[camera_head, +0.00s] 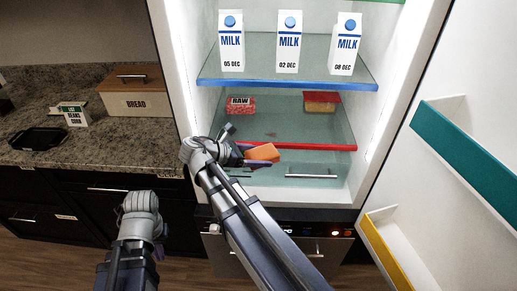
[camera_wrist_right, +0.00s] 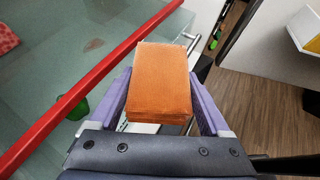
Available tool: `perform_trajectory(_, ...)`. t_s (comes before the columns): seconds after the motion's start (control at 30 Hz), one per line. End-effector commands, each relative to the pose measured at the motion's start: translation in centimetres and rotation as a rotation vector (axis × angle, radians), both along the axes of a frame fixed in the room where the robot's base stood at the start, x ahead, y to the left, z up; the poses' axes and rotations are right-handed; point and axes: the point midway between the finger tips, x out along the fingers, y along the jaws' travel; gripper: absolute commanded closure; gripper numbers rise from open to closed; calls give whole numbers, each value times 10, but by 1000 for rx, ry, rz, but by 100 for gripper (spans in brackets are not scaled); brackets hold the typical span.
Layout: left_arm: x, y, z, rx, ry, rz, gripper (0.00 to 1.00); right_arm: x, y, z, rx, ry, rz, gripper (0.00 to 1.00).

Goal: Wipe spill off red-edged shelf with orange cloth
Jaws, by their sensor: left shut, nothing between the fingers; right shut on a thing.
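The red-edged glass shelf (camera_head: 330,146) is the lower fridge shelf; its red edge (camera_wrist_right: 92,88) crosses the right wrist view. A small reddish-brown spot (camera_head: 271,134), apparently the spill, lies on the shelf behind the edge; it also shows in the right wrist view (camera_wrist_right: 95,45). My right gripper (camera_head: 254,156) is shut on the folded orange cloth (camera_head: 263,152), just in front of the red edge. The cloth (camera_wrist_right: 160,82) sits between the purple fingers, apart from the spot. My left gripper (camera_head: 140,205) is low in front of the counter, empty and shut; its fingertips are hidden.
A RAW meat pack (camera_head: 241,105) and a red-lidded container (camera_head: 320,103) stand at the shelf's back. Milk cartons (camera_head: 289,42) stand on the blue-edged shelf (camera_head: 290,84) above. The open fridge door (camera_head: 450,105) is at right. A drawer handle (camera_head: 312,176) lies below the shelf.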

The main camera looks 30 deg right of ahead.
Motion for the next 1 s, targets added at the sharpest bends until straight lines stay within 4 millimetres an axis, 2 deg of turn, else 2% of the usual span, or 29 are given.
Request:
perform_trajectory(0.2,0,0,0,0,0,0,100,-24,13,0,0,0,1,68)
perform_trajectory(0.4,0,0,0,0,0,0,100,-38,22,0,0,0,-1,68)
perform_trajectory(1.0,0,0,1,0,0,0,100,-40,24,1,0,0,-1,68)
